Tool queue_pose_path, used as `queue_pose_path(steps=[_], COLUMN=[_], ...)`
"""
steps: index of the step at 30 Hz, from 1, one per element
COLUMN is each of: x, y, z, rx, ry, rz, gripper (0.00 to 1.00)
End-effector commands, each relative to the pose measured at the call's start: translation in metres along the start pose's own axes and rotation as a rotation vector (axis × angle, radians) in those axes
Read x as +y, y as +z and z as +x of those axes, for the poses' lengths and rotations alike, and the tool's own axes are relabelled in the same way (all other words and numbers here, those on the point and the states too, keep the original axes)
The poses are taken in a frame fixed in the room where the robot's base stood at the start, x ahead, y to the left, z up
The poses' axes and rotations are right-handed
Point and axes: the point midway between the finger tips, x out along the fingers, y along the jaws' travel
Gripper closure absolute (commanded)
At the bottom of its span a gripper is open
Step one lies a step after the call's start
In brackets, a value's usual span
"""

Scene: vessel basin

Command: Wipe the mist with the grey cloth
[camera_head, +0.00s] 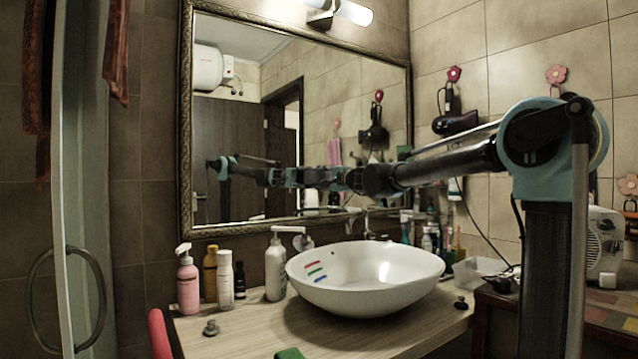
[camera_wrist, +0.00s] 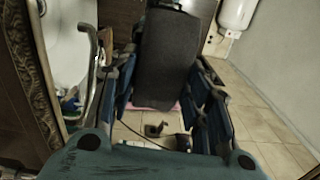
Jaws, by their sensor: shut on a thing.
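My gripper (camera_wrist: 165,100) is shut on the dark grey cloth (camera_wrist: 168,65), which hangs between its two blue-black fingers in the wrist view. In the head view my arm reaches from the right across to the large framed mirror (camera_head: 240,130), and my gripper (camera_head: 312,177) is in front of its lower middle, meeting its own reflection. I cannot tell whether the cloth touches the glass. The cloth is too small to make out in the head view. No mist can be clearly made out on the glass. The mirror's ornate frame (camera_wrist: 30,70) runs along the left of the wrist view.
A white basin (camera_head: 365,285) stands on the wooden counter (camera_head: 235,335) below my arm. Several bottles, among them a pink pump bottle (camera_head: 188,283), stand left of it. A hair dryer (camera_head: 455,123) hangs on the right wall. A glass door (camera_head: 85,200) is at left.

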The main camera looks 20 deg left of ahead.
Motion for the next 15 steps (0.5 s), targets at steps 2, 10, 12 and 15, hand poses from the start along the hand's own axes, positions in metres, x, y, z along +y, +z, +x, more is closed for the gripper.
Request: queue_pose_path(steps=[2, 10, 12, 15], x=[0.000, -0.001, -0.001, -0.001], y=[0.000, -0.001, -0.001, -0.001], z=[-0.007, -0.029, -0.033, -0.036], rx=[0.001, 0.002, 0.002, 0.002], ry=[0.000, 0.000, 0.000, 0.000], rz=[0.000, 0.000, 0.000, 0.000], gripper=[0.75, 0.75, 0.75, 0.75])
